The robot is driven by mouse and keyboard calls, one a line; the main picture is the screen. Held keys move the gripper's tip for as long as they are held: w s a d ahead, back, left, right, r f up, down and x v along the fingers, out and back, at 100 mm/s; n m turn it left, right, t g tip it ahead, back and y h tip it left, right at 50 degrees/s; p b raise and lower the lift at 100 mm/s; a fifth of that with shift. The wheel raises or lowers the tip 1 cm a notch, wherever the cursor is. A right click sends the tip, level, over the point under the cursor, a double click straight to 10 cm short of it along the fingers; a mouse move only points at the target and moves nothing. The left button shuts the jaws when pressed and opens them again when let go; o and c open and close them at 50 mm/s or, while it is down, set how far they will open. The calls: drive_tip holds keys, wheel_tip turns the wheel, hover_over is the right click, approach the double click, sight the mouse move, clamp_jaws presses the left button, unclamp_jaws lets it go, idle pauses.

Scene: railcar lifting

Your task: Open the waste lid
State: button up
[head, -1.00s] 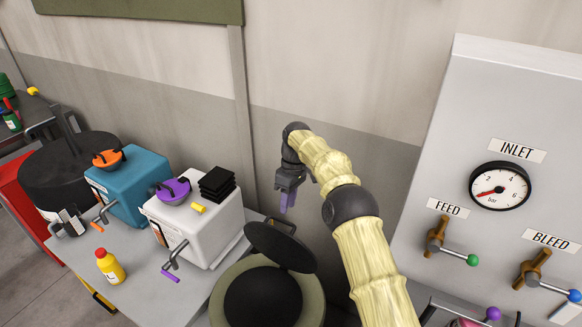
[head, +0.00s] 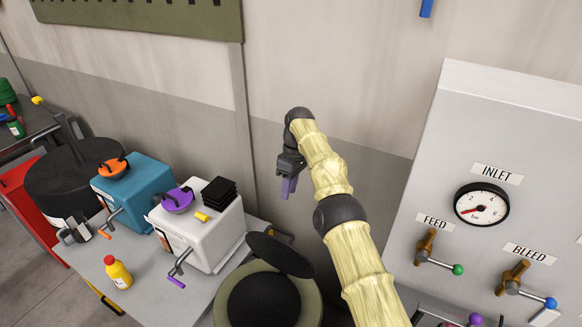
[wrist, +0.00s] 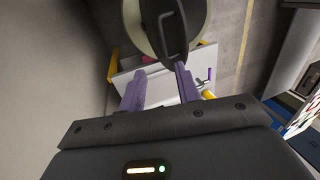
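The waste bin (head: 317,302) has an olive round rim and a dark opening, and stands at the bottom middle of the head view. Its dark lid (head: 281,253) is raised and tilted back at the rear of the rim, with the opening showing. In the wrist view the lid (wrist: 196,12) fills the top middle, with its black bar handle (wrist: 172,30) facing me. My gripper (head: 288,188) points down above and behind the lid, apart from it in the head view. In the wrist view its purple fingers (wrist: 160,82) are spread with nothing gripped between them.
Left of the bin, a grey bench (head: 185,301) carries a white box (head: 205,240), a teal box (head: 137,193) and a yellow bottle (head: 118,272). A valve panel (head: 470,130) stands at the right. The wall (head: 340,75) is close behind my arm.

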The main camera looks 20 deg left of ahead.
drive_tip(key=shift+p+v, duration=2.15)
drive_tip(key=shift+p, duration=1.05)
drive_tip(key=shift+s, duration=0.1)
